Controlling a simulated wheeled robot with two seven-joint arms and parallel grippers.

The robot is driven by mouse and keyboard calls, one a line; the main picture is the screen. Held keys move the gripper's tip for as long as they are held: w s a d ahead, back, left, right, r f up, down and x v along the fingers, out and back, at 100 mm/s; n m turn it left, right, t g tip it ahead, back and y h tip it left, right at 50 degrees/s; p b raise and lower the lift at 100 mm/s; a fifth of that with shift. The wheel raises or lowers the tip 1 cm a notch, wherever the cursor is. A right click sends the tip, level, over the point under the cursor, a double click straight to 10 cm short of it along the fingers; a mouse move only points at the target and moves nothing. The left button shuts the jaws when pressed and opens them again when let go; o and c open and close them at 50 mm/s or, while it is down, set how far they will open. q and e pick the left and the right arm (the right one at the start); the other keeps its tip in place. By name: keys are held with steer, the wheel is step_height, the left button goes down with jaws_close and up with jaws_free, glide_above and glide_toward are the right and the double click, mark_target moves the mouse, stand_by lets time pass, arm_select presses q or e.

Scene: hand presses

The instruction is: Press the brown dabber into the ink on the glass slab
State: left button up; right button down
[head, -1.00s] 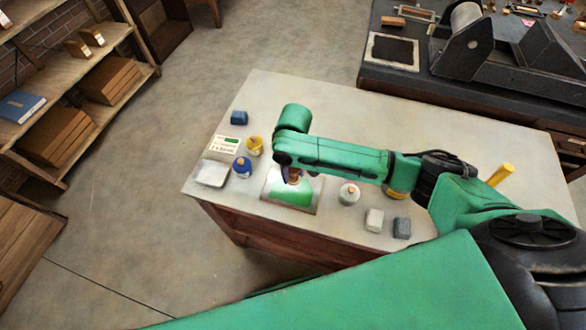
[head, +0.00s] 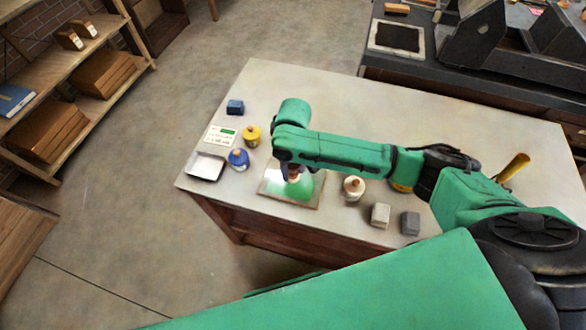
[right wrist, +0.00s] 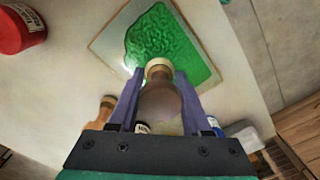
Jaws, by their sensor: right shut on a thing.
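The glass slab (head: 272,188) lies flat near the front edge of the pale table, with a patch of green ink (head: 298,190) on it. The slab (right wrist: 100,45) and its ink (right wrist: 165,45) fill the top of the right wrist view. My right gripper (right wrist: 160,88) is shut on the brown dabber (right wrist: 160,105), whose pale end points at the slab by the ink's near edge. In the head view the right gripper (head: 290,170) is over the slab and partly hides the dabber (head: 294,177). I cannot tell whether the dabber touches the ink. My left gripper is not in view.
A blue-labelled jar (head: 238,160), a yellow jar (head: 251,136) and a shallow tray (head: 206,167) stand left of the slab. The table's far middle is clear.

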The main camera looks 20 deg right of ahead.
mark_target(293, 164)
steer(key=shift+f, duration=0.45)
stand_by(0.4)
steer(key=shift+s+f+p, duration=0.1)
steer(key=shift+s+p, duration=0.05)
steer(key=shift+p, duration=0.15)
stand_by(1.7)
step_height(293, 164, up, 7)
steer(key=p, duration=0.9)
